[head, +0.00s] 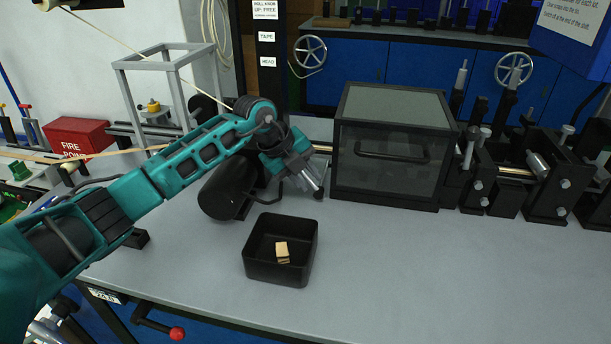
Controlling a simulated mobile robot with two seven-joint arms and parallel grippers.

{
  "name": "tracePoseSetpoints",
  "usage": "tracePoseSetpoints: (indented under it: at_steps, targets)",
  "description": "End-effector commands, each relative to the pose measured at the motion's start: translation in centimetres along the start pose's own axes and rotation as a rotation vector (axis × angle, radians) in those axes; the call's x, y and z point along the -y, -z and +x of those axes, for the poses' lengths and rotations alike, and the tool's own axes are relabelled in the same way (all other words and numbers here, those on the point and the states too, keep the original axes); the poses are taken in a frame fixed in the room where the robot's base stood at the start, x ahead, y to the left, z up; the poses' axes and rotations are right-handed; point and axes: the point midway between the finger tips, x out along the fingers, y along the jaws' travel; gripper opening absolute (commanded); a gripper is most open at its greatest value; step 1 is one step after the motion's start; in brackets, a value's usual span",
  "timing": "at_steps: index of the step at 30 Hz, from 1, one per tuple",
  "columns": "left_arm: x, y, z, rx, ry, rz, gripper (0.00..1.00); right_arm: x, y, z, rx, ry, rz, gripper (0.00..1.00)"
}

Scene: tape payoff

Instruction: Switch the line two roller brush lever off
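My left arm reaches in from the left, and my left gripper (309,181) points down and right over the bench, between a black cylinder (226,190) and a black windowed box (391,147). Its fingertips are small and close together here; I cannot tell whether they are open or shut, or touch anything. A lever with a red ball knob (177,333) sticks out below the bench's front edge at lower left. I cannot read any label that marks a line two roller brush lever, so I cannot tell which lever that is. My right gripper is not in view.
A black open tray (252,266) with a small tan block (282,252) stands on the grey bench (440,270). A grey frame (165,62) and red fire box (77,137) are at left. Black roller machinery (553,170) stands at right. The front right bench top is clear.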

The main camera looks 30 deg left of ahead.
Motion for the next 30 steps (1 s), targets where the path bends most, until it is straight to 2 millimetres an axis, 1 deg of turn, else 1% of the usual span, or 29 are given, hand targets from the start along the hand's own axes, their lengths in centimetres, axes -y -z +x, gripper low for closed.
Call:
tracePoseSetpoints:
  at_steps: [1, 3, 4, 14, 17, 22, 26, 30]
  targets:
    - [0.0, 0.0, 0.0, 0.000, -0.001, 0.000, 0.08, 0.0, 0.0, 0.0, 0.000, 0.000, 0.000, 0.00]
    - [0.0, 0.0, 0.0, 0.000, -0.001, -0.001, 0.02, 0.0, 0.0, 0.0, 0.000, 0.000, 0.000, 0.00]
    - [0.0, 0.0, 0.0, 0.000, -0.001, -0.001, 0.00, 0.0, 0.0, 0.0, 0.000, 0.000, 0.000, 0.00]
    - [0.0, 0.0, -0.1, 0.002, -0.003, 0.000, 0.00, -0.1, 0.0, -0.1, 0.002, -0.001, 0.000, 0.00]
    - [0.4, 0.1, -0.4, 0.019, -0.030, 0.012, 0.00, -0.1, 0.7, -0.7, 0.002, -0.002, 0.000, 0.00]
    - [1.1, 0.5, -0.6, 0.083, -0.124, 0.052, 0.00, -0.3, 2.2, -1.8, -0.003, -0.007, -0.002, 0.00]
    - [1.2, 0.7, -0.4, 0.126, -0.185, 0.076, 0.00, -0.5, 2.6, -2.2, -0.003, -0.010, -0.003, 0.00]
    - [1.1, 0.7, -0.2, 0.142, -0.205, 0.083, 0.00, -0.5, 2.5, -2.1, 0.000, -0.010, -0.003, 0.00]
